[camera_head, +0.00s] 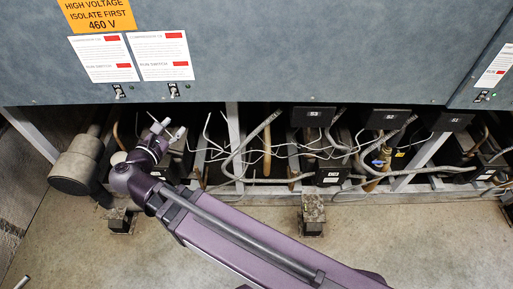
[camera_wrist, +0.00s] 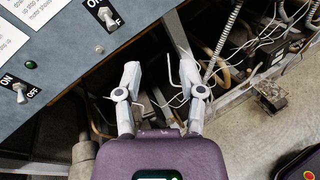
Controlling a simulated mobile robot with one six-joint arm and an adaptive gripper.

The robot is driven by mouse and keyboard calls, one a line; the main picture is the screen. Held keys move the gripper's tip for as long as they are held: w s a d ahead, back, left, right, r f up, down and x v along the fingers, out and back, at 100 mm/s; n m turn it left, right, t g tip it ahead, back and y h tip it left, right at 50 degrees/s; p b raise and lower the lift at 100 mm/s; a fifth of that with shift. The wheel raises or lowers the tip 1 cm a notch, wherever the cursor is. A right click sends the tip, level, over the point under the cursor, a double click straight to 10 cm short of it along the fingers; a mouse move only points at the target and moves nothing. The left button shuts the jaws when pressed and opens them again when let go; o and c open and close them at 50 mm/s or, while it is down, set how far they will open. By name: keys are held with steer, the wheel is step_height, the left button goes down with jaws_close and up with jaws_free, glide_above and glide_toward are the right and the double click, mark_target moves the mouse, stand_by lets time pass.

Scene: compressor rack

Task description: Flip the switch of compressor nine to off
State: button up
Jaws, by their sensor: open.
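Two toggle switches sit on the lower edge of the grey-blue panel in the head view, a left switch (camera_head: 119,91) and a right switch (camera_head: 174,89). The wrist view shows two switches with black ON/OFF plates, an upper one (camera_wrist: 107,20) and a left one (camera_wrist: 20,92). The compressor numbers on the white labels (camera_head: 104,58) are too small to read surely, so I cannot tell which is nine. Lever positions are unclear. My gripper (camera_head: 163,128) is open and empty, below the panel edge; its spread fingers show in the wrist view (camera_wrist: 159,72), apart from both switches.
An orange high-voltage sign (camera_head: 98,15) is on the panel. Another switch (camera_head: 482,96) is far right. Under the panel are hoses, thin pipes, black boxes (camera_head: 312,116) and a grey cylinder (camera_head: 76,165). The concrete floor (camera_head: 430,240) in front is mostly clear.

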steer(key=w+d+f+m+g+b, duration=0.3)
steer(key=d+f+m+g, duration=0.2)
steer(key=d+f+m, duration=0.2)
steer(key=w+d+f+m+g+b, duration=0.2)
steer(key=d+f+m+g, duration=0.4)
steer(key=d+f, duration=0.5)
steer(key=shift+w+d+m+b, duration=0.45)
steer(key=shift+d+m, duration=0.45)
steer(key=shift+d, duration=1.75)
steer(key=s+d+f+m+g+y, duration=0.2)
steer(key=d+f+m+g+y, duration=0.2)
steer(key=d+m, duration=0.7)
steer(key=shift+s+d+m+y, duration=0.2)
steer(key=shift+d+m+y, duration=0.35)
steer(key=shift+y, duration=0.75)
steer(key=shift+d+r, duration=0.1)
steer(key=shift+d, duration=0.1)
